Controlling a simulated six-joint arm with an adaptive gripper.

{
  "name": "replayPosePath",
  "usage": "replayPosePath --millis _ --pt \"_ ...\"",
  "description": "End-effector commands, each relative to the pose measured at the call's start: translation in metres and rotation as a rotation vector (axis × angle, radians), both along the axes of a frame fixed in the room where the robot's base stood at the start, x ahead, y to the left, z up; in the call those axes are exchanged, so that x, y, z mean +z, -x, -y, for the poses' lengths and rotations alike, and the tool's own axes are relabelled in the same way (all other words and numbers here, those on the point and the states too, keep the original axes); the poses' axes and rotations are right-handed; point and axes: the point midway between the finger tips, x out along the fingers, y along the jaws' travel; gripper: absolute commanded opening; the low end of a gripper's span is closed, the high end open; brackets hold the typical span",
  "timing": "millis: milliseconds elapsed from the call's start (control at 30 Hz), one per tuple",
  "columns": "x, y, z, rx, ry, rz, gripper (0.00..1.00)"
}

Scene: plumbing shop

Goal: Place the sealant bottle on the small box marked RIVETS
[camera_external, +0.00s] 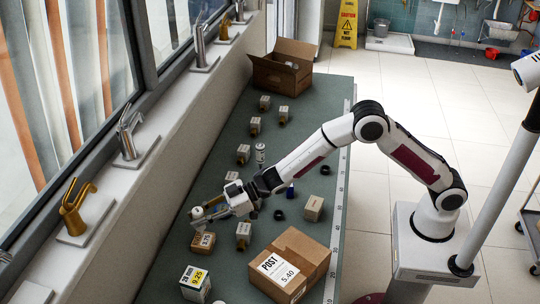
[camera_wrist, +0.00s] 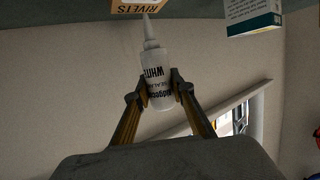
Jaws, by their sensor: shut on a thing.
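The white sealant bottle (camera_wrist: 156,64) has a pointed nozzle and dark lettering. My gripper (camera_wrist: 160,90) is shut on its body, one finger on each side, with the nozzle pointing to the top of the wrist view. In the external view my gripper (camera_external: 206,215) holds the bottle (camera_external: 197,212) over the left part of the bench.
A large POST carton (camera_external: 308,253) stands right of the RIVETS box. A white and teal box (camera_external: 195,284) is in front; it also shows in the wrist view (camera_wrist: 252,16). Several small boxes and fittings dot the green bench (camera_external: 225,270). An open carton (camera_external: 283,75) stands at the back.

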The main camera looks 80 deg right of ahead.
Motion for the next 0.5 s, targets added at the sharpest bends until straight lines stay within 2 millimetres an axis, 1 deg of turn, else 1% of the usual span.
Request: replayPosePath --millis 33,133,500 --pt "-0.0054 0.0001 -0.0001 0.0 0.0 -0.001 0.0" --pt "-0.0104 -0.0001 0.0 0.0 -0.001 0.002 0.0" --pt "-0.0124 -0.0001 0.0001 -0.001 -0.001 0.002 0.0"
